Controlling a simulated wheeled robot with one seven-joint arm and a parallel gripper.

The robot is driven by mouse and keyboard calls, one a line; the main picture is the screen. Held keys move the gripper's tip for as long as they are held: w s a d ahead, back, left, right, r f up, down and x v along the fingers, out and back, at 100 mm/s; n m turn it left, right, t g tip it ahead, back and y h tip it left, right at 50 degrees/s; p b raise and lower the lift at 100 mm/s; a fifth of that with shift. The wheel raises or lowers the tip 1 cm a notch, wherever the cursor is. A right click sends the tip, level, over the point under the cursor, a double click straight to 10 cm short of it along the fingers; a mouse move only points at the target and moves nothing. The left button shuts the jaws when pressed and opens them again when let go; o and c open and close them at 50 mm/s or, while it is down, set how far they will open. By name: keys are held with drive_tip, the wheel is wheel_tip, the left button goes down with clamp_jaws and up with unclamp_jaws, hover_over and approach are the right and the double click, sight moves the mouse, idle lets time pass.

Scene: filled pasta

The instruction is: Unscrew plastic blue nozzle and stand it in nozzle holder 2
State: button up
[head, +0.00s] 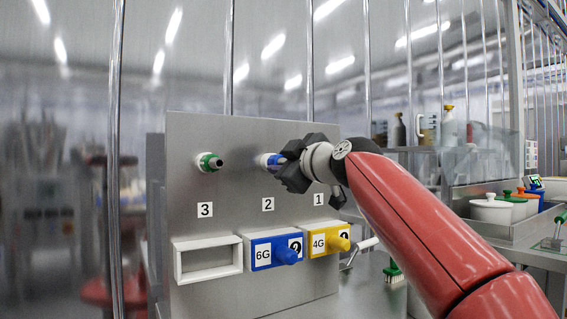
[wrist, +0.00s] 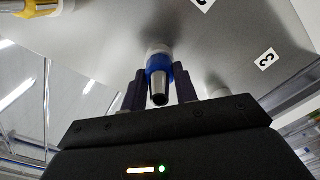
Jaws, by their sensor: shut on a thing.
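The blue nozzle (head: 270,161) is at the grey panel, above the label 2. In the wrist view, the blue nozzle (wrist: 156,66) has a dark metal tip pointing toward my palm, and a white collar (wrist: 158,48) lies behind it against the panel. My gripper (head: 285,167) is shut on the blue nozzle; in the wrist view its two dark fingers (wrist: 158,80) flank it. In the head view my fingers hide part of the nozzle.
A green nozzle (head: 210,162) sits on the panel (head: 185,140) at left. Below it is an empty white frame (head: 208,275) under label 3. A yellow block marked 4G (head: 319,243) sits under label 1. White pots (head: 491,209) stand far right.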

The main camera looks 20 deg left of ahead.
drive_tip(key=shift+r, duration=0.1)
drive_tip(key=o, duration=1.4)
drive_tip(key=shift+s+d+f+b, duration=0.25)
drive_tip(key=shift+d+b, duration=0.1)
drive_tip(key=shift+b, duration=0.15)
drive_tip(key=b+v, duration=0.4)
drive_tip(key=v, duration=0.2)
drive_tip(key=shift+r, duration=0.15)
idle(0.3)
